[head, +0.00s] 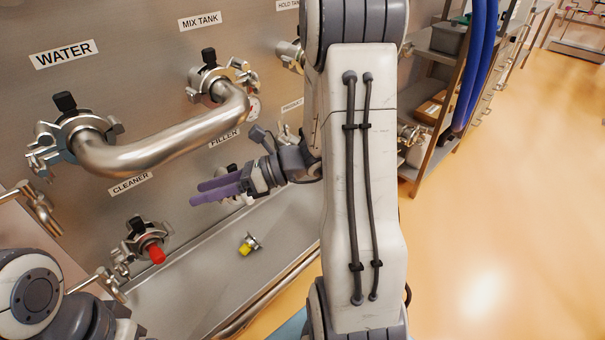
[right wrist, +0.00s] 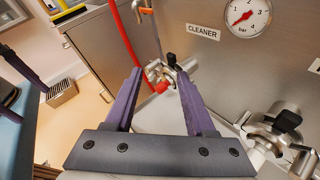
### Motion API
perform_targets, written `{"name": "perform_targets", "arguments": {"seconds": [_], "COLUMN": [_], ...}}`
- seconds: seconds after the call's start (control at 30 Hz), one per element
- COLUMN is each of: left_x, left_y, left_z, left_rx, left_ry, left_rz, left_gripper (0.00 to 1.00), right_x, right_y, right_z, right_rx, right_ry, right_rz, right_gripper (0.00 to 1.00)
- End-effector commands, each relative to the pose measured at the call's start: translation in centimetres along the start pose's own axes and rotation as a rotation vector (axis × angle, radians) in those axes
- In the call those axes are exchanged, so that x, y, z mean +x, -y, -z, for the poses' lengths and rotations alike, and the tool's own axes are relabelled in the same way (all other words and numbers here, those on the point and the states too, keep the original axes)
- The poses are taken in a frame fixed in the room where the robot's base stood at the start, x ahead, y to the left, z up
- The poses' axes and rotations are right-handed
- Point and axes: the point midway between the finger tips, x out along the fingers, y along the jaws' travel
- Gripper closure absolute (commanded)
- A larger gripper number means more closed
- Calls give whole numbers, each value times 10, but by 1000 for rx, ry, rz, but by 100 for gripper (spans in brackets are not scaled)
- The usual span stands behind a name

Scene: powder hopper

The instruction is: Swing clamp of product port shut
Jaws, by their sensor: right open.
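The product label (head: 292,104) on the steel panel is partly covered by my right arm in the head view. The port below it is mostly hidden behind the arm, with only a bit of metal fitting (head: 288,133) showing, so its clamp's state cannot be seen. My right gripper (head: 193,193) has purple fingers spread apart and empty, pointing left in front of the panel below the filler label (head: 224,138). In the right wrist view the open fingers (right wrist: 160,85) frame the distant cleaner port (right wrist: 165,72). My left gripper does not show, only part of its arm.
A curved pipe (head: 165,142) joins the water and mix tank ports. The cleaner port (head: 146,242) has a red cap. A yellow-capped fitting (head: 249,244) lies on the steel ledge. A clamped port (right wrist: 275,130) is close by at right in the right wrist view. Shelving (head: 435,85) stands right.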

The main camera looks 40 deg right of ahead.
Motion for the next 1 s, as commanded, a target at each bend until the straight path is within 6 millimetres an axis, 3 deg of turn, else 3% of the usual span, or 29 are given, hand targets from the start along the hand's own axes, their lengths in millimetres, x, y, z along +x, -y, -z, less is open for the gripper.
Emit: {"name": "perform_targets", "arguments": {"seconds": [0.03, 0.1, 0.2, 0.3, 0.43, 0.53, 0.63, 1.0], "left_x": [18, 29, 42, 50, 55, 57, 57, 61], "left_y": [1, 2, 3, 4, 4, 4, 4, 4], "left_z": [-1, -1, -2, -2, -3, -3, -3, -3], "left_rx": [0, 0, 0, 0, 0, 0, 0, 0], "left_ry": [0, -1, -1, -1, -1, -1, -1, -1], "left_rz": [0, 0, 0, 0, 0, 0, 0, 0], "left_gripper": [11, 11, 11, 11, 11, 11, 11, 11], "right_x": [-20, -52, -102, -146, -185, -198, -198, -166], "right_y": [39, 82, 130, 160, 178, 184, 189, 225], "right_z": [15, 23, 39, 56, 71, 76, 74, 53], "right_rx": [114, 248, 393, 487, 552, 571, 576, 573], "right_ry": [97, 235, 414, 554, 670, 710, 720, 714], "right_rz": [115, 254, 424, 546, 642, 674, 681, 677], "right_gripper": [45, 45, 45, 45, 45, 45, 45, 45]}}
